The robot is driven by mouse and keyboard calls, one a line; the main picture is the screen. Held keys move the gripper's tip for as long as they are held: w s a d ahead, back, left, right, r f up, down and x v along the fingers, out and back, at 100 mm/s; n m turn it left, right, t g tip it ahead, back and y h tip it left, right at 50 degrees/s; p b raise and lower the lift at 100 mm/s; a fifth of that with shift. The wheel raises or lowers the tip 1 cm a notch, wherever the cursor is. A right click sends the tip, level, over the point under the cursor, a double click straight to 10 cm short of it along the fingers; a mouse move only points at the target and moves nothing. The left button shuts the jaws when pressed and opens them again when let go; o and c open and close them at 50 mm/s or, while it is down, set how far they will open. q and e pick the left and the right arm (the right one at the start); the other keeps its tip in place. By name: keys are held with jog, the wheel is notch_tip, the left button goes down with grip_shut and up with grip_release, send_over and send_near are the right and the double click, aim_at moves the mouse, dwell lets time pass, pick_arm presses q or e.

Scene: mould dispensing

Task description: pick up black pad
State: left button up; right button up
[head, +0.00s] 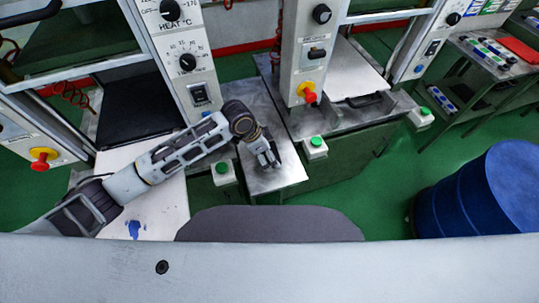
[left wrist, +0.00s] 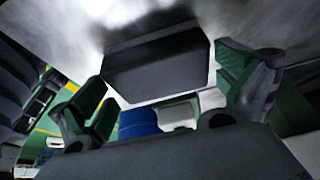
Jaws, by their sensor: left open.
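My left gripper (head: 266,158) is over the metal side table between two machines, with its fingers pointing down. In the left wrist view my left gripper (left wrist: 166,95) is open, one finger at each side. A dark rectangular block, which looks like the black pad (left wrist: 157,65), lies on the shiny metal surface between and beyond the fingers. I cannot tell whether the fingers touch it. In the head view the gripper hides most or all of this block. My right gripper is not in view.
A machine panel with a red stop button (head: 307,95) stands close right of the left gripper. Green-button boxes (head: 222,173) and (head: 315,148) flank the metal table (head: 288,174). A blue drum (head: 485,190) is at right. A white board (head: 160,205) lies under my left arm.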

pick_arm(q)
jog(key=shift+f, duration=0.25)
jog(key=c, duration=0.8)
jog(key=shift+r, duration=0.15)
jog(key=shift+r, duration=4.9)
